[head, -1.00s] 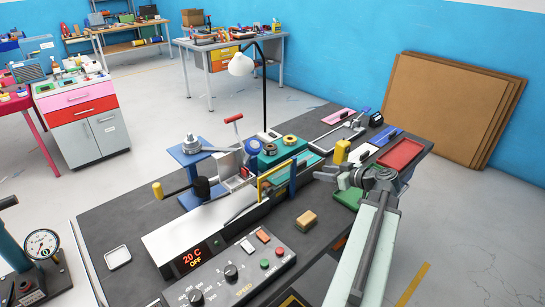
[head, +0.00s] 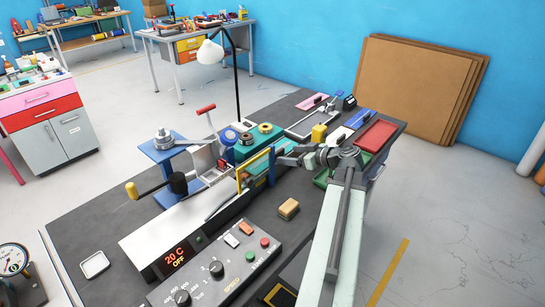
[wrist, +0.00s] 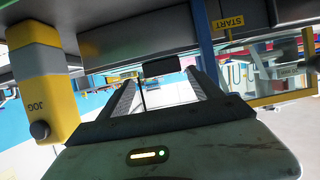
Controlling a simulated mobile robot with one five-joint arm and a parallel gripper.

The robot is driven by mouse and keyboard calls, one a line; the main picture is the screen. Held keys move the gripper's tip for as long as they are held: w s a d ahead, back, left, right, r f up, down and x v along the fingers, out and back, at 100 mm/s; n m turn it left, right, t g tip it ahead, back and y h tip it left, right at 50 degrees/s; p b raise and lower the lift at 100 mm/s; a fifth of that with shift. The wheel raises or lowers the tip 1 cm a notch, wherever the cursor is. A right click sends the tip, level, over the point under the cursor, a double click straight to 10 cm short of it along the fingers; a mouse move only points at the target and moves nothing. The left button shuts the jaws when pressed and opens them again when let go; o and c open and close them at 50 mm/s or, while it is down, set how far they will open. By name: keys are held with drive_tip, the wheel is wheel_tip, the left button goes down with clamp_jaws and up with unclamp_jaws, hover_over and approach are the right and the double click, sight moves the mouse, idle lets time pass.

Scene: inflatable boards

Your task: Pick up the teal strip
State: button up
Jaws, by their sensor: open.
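The teal strip (head: 288,149) shows in the head view as a narrow teal band beside the yellow frame (head: 256,170) of the long machine on the bench. It is partly hidden by my gripper and the frame. My gripper (head: 286,155) is open, with its fingers pointing left close to the strip and the frame. I cannot tell whether they touch it. In the wrist view, my two open fingers (wrist: 165,80) have nothing clear between them, and I cannot make out the strip there for certain.
A yellow JOG box (wrist: 38,75) hangs at the left of the wrist view, close to my gripper. A START sign (wrist: 227,22) is at its upper right. A teal tape holder (head: 258,141), a yellow block (head: 319,133) and a red tray (head: 376,136) stand on the dark bench.

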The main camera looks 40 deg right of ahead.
sight(279, 153)
drive_tip(key=b+x, duration=0.1)
drive_tip(key=x, duration=0.4)
drive_tip(key=shift+a+b, duration=0.1)
drive_tip(key=shift+b, duration=0.2)
drive_tip(key=shift+s+r, duration=0.1)
drive_tip(key=shift+c, duration=0.3)
drive_tip(key=c, duration=1.1)
wheel_tip(279, 153, up, 8)
drive_tip(key=p, duration=0.8)
drive_tip(key=shift+c, duration=0.2)
drive_tip(key=w+d, duration=0.2)
drive_tip(key=d, duration=3)
drive_tip(key=shift+w+f+b, duration=0.3)
drive_tip(key=shift+f+b, duration=0.05)
drive_tip(key=shift+f, duration=0.1)
